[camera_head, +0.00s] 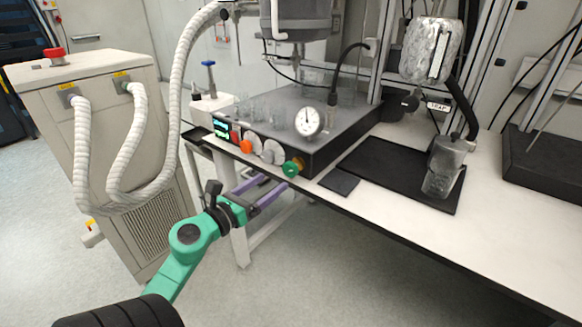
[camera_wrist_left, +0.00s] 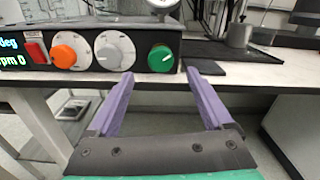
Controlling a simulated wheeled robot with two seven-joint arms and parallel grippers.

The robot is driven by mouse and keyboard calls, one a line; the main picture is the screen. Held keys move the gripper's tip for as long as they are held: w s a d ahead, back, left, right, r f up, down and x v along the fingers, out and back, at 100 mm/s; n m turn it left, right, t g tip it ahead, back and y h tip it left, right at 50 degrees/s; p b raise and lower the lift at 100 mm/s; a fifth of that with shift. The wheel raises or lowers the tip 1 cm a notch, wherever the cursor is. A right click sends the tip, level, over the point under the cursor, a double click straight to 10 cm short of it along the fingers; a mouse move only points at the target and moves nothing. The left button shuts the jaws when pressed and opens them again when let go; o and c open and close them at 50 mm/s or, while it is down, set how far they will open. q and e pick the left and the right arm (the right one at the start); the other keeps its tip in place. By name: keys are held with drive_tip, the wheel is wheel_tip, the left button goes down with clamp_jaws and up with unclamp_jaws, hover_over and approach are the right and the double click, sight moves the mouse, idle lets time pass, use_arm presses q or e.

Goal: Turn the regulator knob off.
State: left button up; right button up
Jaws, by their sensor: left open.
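A black control box (camera_head: 330,145) on the bench carries a row of knobs on its front. An orange knob (camera_wrist_left: 63,56), a grey knob (camera_wrist_left: 110,54) on a pale dial and a green knob (camera_wrist_left: 160,59) with a small white mark sit from left to right. The green knob also shows in the head view (camera_head: 292,167). Which one is the regulator is not labelled legibly. My left gripper (camera_head: 272,184) is open and empty, with its purple fingers below and in front of the green knob. In the wrist view, the fingers (camera_wrist_left: 158,72) straddle the green knob's position, apart from it.
A round gauge (camera_head: 308,122) stands above the box front, with glassware behind. A red switch (camera_wrist_left: 36,50) and lit display (camera_head: 221,129) are at its left. A dark pad (camera_head: 339,182) lies to the right. The bench edge runs below the knobs. A hose-fitted cabinet (camera_head: 115,130) stands left.

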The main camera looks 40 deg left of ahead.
sight(288, 170)
use_arm(q)
drive_tip(key=w+p, duration=0.1)
drive_tip(key=w, duration=0.8)
clamp_jaws()
